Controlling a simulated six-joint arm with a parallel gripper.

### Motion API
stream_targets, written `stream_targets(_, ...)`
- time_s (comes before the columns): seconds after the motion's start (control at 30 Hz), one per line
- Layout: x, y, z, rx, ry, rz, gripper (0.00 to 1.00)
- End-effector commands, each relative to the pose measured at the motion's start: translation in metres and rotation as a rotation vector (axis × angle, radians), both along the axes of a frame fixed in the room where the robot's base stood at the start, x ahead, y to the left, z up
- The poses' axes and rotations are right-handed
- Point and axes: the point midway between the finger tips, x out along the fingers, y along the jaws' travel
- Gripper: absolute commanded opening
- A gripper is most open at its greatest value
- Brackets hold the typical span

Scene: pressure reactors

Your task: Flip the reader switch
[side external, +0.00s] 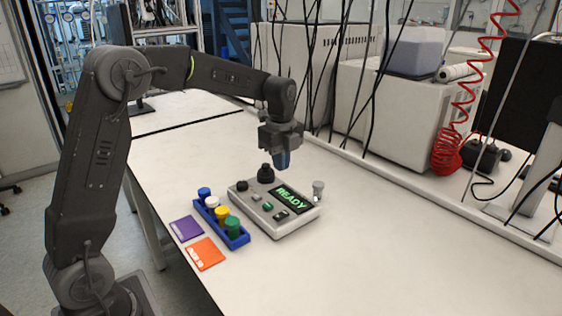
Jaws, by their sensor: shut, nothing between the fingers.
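The reader (272,228) is a pale grey box on the white table, with a screen (291,197) that shows "READY" in green. Its sloped top carries a black knob (242,186), a taller black round part (265,174), a green button (267,206) and a small dark switch-like part (281,215) near the front edge. I cannot tell which way that part is set. My gripper (283,160) points down above the back of the reader, shut and empty, with bluish fingertips. It is close behind the screen; I cannot tell whether it touches anything.
A blue rack (238,242) with several coloured-cap vials stands left of the reader. A purple card (186,228) and an orange card (206,253) lie beside it. A small grey vial (318,187) stands right of the reader. The table's front right is clear.

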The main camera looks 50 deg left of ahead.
Motion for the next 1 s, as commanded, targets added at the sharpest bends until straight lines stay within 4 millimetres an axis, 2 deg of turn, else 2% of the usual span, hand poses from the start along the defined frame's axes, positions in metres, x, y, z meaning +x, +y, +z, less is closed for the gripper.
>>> stream_targets(0.2,-0.001,0.0,0.0,0.0,0.0,0.0,0.0)
stream_targets(0.37,-0.011,0.001,-0.001,0.0,-0.002,0.0,0.0)
stream_targets(0.67,-0.011,0.001,-0.003,0.0,-0.001,0.0,0.0)
stream_targets(0.87,-0.011,0.001,-0.025,-0.001,0.003,0.0,0.0)
stream_targets(1.0,-0.012,0.001,-0.054,-0.001,0.004,0.0,0.0)
